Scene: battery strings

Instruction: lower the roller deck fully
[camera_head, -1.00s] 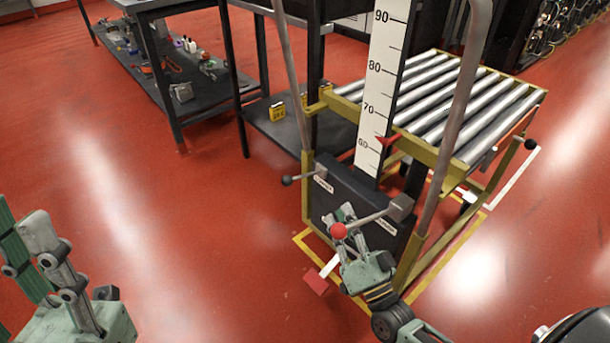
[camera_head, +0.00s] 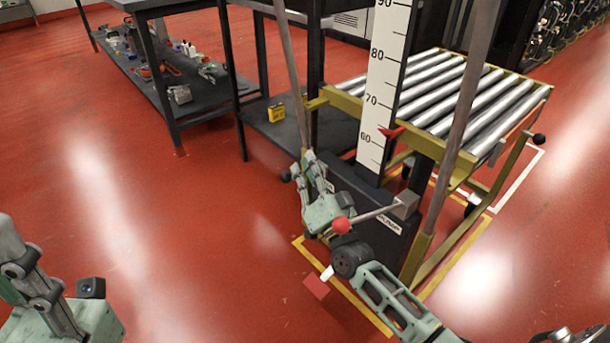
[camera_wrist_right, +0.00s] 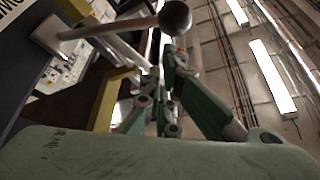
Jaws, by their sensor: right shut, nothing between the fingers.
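The roller deck (camera_head: 440,95) sits raised on a yellow-framed lift cart. Its red pointer (camera_head: 392,132) stands a little above the 60 mark on the white scale (camera_head: 378,100). A lever with a red ball knob (camera_head: 342,226) sticks out from the dark housing (camera_head: 385,222). In the right wrist view, a ball-ended lever (camera_wrist_right: 175,17) passes close above the fingers (camera_wrist_right: 168,75). My left gripper (camera_head: 50,300) is partly cut off at lower left.
A dark workbench (camera_head: 185,100) with small items on its lower shelf stands behind at left. Yellow floor lines (camera_head: 350,295) surround the cart. The red floor at left is clear.

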